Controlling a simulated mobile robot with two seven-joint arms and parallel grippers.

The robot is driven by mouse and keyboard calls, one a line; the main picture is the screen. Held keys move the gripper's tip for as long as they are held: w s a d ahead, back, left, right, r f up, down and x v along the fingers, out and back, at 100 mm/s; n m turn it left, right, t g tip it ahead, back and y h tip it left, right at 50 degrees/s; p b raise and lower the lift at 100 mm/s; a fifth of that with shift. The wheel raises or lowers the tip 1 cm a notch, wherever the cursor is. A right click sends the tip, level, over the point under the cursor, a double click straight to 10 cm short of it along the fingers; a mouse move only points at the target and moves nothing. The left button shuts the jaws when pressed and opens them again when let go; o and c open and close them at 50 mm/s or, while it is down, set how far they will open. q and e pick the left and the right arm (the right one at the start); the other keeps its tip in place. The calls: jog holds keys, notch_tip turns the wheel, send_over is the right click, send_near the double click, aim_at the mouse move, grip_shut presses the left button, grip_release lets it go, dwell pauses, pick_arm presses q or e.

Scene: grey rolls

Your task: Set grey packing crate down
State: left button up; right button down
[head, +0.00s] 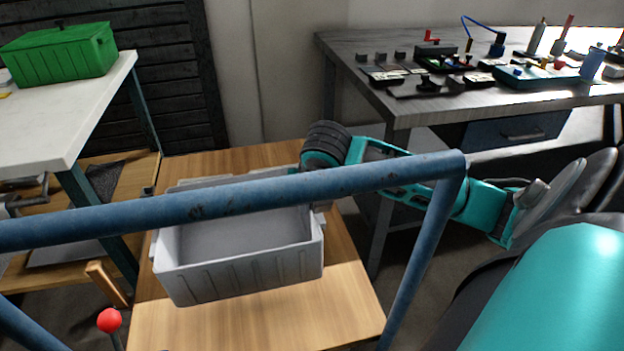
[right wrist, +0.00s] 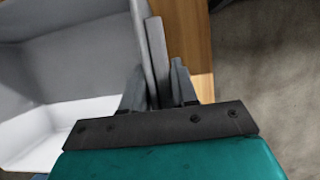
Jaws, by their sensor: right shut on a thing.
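The grey packing crate (head: 240,264) is open-topped and looks empty. It is over the wooden table top (head: 225,325) in the middle of the head view; I cannot tell whether its base touches the wood. My right gripper (head: 318,197) is at the crate's right end, partly hidden behind a blue bar. In the right wrist view the gripper fingers (right wrist: 158,75) are closed on the right wall of the crate (right wrist: 85,55), with the inside of the crate to the left. My left gripper is not in view.
A blue metal bar (head: 230,199) crosses in front of the crate and hides part of it. A white table with a green box (head: 60,55) stands at left. A grey workbench (head: 400,100) with tools stands at right. Bare wood shows in front of the crate.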

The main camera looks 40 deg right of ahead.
aim_at(318, 217)
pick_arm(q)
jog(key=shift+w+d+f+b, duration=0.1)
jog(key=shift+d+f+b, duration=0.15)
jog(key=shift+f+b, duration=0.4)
pick_arm(e)
notch_tip(318, 217, down, 6)
jog(key=shift+f, duration=0.15)
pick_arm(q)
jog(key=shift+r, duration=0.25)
pick_arm(e)
jog(key=c, duration=0.9)
grip_release()
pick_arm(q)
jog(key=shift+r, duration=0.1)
pick_arm(e)
jog(key=p+v, duration=0.2)
jog(key=v, duration=0.8)
jog(key=shift+s+a+r+p, duration=0.15)
jog(key=shift+r+p, duration=0.2)
jog(key=shift+p, duration=0.05)
jog(key=shift+s+a+r, duration=0.1)
jog(key=shift+s+r, duration=0.15)
jog(key=shift+r, duration=0.3)
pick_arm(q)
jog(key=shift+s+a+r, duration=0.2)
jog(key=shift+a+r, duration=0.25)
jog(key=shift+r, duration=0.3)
